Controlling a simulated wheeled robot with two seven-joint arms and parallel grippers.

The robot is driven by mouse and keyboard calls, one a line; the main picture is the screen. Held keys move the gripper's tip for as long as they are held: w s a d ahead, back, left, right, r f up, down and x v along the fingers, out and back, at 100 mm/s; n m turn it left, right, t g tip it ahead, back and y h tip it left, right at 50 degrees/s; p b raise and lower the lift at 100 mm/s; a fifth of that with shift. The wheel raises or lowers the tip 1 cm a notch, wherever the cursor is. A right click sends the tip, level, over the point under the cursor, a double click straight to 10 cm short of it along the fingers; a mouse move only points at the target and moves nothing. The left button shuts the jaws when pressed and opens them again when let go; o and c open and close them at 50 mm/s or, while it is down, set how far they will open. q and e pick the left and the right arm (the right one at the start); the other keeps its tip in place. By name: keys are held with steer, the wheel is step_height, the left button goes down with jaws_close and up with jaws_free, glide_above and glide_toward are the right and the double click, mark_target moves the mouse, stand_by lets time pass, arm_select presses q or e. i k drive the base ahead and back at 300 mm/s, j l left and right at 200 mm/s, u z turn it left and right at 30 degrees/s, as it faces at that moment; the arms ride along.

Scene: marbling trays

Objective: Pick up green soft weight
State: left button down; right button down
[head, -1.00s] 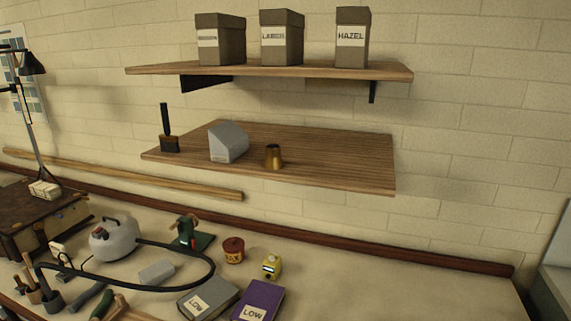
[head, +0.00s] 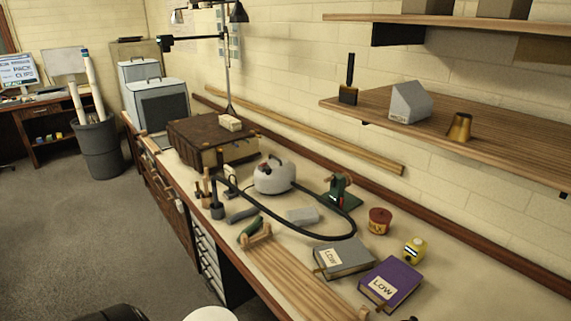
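I cannot say for certain which thing is the green soft weight. A small, dark green elongated thing (head: 251,227) lies on the workbench beside a light wooden piece at the front edge. Neither of my grippers can be made out in the head view.
The workbench (head: 460,283) holds a grey book (head: 352,262), a purple book (head: 399,277), a yellow device (head: 415,249), a red tin (head: 380,222) and a white kettle-like vessel (head: 274,178). A wall shelf (head: 400,128) overhangs at right. Open floor (head: 80,240) lies at left.

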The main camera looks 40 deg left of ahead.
mark_target(252, 227)
steer(key=u, duration=2.35)
steer(key=j+u, duration=0.45)
steer(key=i+j+u, duration=0.2)
steer(key=j+u, duration=0.25)
steer(key=j, duration=0.15)
steer(key=i+j+z, duration=0.1)
steer(key=i+j, duration=0.15)
steer(key=i, duration=0.25)
steer(key=i+j+z, duration=0.15)
steer(key=i, duration=0.3)
steer(key=i+j+z, duration=0.1)
steer(key=i+j, duration=0.35)
steer(key=i+z, duration=0.65)
steer(key=z, duration=0.2)
steer(key=i+j+z, duration=0.2)
steer(key=z, duration=0.25)
steer(key=i+j+z, duration=0.3)
steer(key=z, duration=0.15)
steer(key=i+j+z, duration=0.15)
steer(key=z, duration=0.3)
steer(key=i+j+z, duration=0.25)
steer(key=z, duration=0.25)
steer(key=i+j+z, duration=0.15)
steer(key=j+z, duration=0.15)
steer(key=z, duration=0.15)
steer(key=i+j+z, duration=0.1)
steer(key=j+z, duration=0.2)
steer(key=z, duration=0.2)
